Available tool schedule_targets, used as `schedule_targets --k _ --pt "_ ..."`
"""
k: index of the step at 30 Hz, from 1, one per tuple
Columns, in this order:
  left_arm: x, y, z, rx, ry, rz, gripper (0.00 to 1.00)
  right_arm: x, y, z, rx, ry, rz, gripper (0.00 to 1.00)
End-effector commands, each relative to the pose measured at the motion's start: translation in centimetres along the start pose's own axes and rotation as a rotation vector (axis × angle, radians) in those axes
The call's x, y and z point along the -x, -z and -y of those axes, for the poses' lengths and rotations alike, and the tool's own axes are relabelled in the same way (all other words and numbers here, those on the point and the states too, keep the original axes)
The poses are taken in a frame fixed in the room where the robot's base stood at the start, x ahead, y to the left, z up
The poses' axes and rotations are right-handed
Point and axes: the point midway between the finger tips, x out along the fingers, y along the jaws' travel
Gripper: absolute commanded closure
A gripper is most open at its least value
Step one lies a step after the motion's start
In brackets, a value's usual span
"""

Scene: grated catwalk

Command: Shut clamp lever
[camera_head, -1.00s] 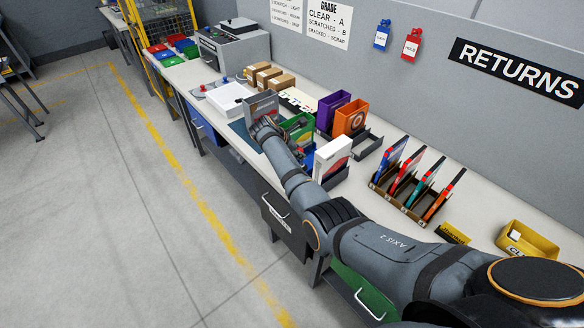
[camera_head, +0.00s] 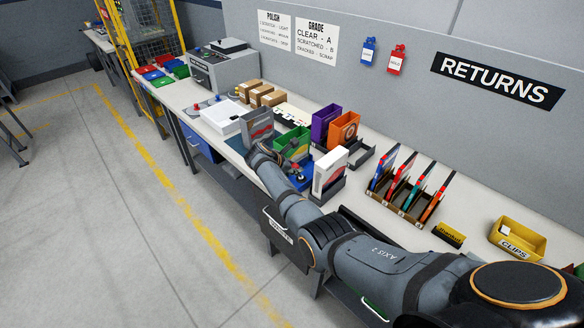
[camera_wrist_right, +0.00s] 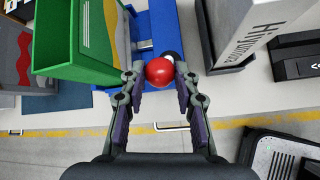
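The clamp shows as a blue base (camera_head: 301,182) on the bench, between a green open box (camera_head: 293,142) and a white box (camera_head: 330,168). In the right wrist view, its lever ends in a round red knob (camera_wrist_right: 159,71) in front of the blue base (camera_wrist_right: 160,28). My right gripper (camera_wrist_right: 160,80) has its fingers on either side of the knob, with small gaps, apparently not squeezing it. The green box (camera_wrist_right: 75,40) is left of the fingers there. In the head view my right gripper (camera_head: 288,167) is small and partly hidden by its wrist. My left gripper is out of view.
A grey box (camera_head: 257,124) stands left of the green one. Purple (camera_head: 325,122) and orange (camera_head: 344,130) boxes stand behind. In the wrist view the white box (camera_wrist_right: 238,25) stands close right of the fingers. The rack (camera_head: 404,196) and yellow clips bin (camera_head: 517,240) are further right.

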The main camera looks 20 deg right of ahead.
Motion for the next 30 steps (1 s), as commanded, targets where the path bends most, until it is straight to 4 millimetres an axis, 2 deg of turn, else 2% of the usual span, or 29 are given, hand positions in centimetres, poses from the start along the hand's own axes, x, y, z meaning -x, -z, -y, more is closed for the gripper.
schedule_targets --k 1,5,16,20,24,30 --pt "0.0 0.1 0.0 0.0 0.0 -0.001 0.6 -0.1 0.4 0.3 0.003 0.006 -0.007 0.64" --pt "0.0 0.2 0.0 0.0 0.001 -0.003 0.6 -0.1 0.3 0.2 0.003 0.005 -0.005 0.46" --pt "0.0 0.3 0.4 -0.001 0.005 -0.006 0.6 0.5 0.2 0.1 0.001 0.002 -0.002 0.46" --pt "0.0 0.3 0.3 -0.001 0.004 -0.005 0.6 2.7 0.3 0.1 -0.001 -0.001 -0.004 0.46" --pt "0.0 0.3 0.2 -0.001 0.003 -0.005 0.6 6.3 0.3 0.1 -0.001 0.0 -0.007 0.46" --pt "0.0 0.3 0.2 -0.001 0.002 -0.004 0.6 10.3 0.3 0.1 0.002 0.002 -0.005 0.46"
